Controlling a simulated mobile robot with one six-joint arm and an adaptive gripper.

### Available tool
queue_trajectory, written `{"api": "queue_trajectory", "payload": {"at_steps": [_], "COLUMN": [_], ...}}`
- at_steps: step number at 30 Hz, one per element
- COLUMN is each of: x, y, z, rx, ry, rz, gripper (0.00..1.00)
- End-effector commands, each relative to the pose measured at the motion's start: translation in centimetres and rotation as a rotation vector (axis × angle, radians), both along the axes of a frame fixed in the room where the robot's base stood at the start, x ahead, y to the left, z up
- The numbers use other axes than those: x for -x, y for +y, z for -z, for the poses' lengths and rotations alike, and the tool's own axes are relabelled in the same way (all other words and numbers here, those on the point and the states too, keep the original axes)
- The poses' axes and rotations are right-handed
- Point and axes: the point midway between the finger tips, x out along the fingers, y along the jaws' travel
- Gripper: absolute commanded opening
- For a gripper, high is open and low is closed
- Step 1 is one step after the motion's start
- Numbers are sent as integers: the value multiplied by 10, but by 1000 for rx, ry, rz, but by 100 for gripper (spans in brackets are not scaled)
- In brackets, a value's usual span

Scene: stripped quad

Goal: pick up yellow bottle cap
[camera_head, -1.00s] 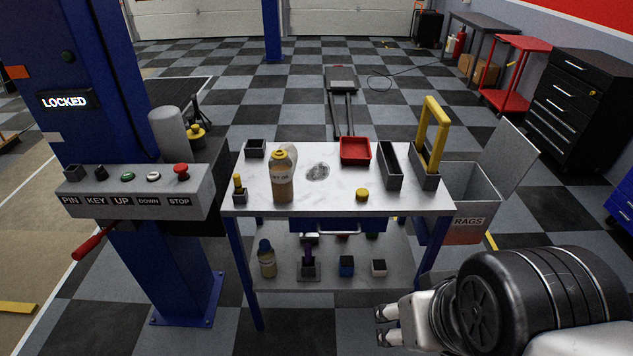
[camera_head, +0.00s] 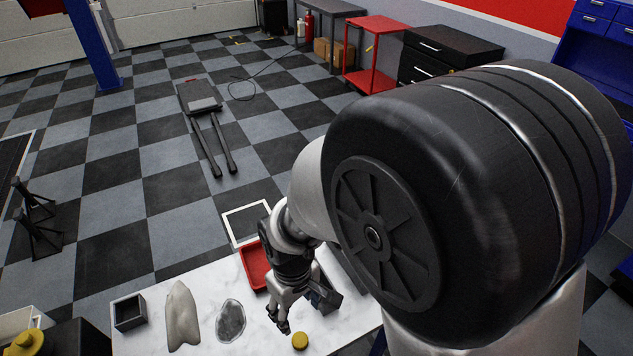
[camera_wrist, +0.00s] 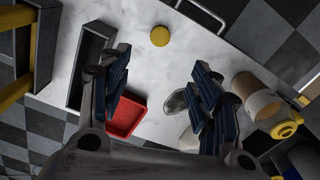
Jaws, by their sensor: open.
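The yellow bottle cap (camera_head: 300,341) lies on the white tabletop (camera_head: 180,343), near the bottom of the head view. In the wrist view the cap (camera_wrist: 160,36) is round and yellow, near the table edge, with bare surface around it. My gripper (camera_head: 277,322) is over the table, a little left of and beyond the cap in the head view. In the wrist view my gripper (camera_wrist: 160,65) has its blue-padded fingers spread wide with nothing held between them. The cap shows ahead of the gap between the fingertips, apart from both.
A red tray (camera_wrist: 126,116) and a long dark bin (camera_wrist: 92,62) lie to the left in the wrist view. A tan bottle (camera_wrist: 257,100) stands to the right. A dark box (camera_head: 130,312), a grey cloth-like thing (camera_head: 182,315) and a dark oval patch (camera_head: 230,321) are farther left in the head view.

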Motion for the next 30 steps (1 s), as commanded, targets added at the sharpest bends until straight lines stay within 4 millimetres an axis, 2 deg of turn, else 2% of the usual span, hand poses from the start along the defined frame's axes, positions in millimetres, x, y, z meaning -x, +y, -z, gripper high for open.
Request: {"api": "queue_trajectory", "payload": {"at_steps": [5, 15, 19, 26, 30], "x": [2, 3, 2, 1, 0], "y": [2, 1, 1, 1, 1], "z": [25, 99, 117, 132, 154], "rx": [7, 7, 5, 4, 5], "ry": [9, 9, 8, 6, 8], "rz": [-11, -9, -9, -8, -8], "gripper": [57, 57, 57, 57, 57]}}
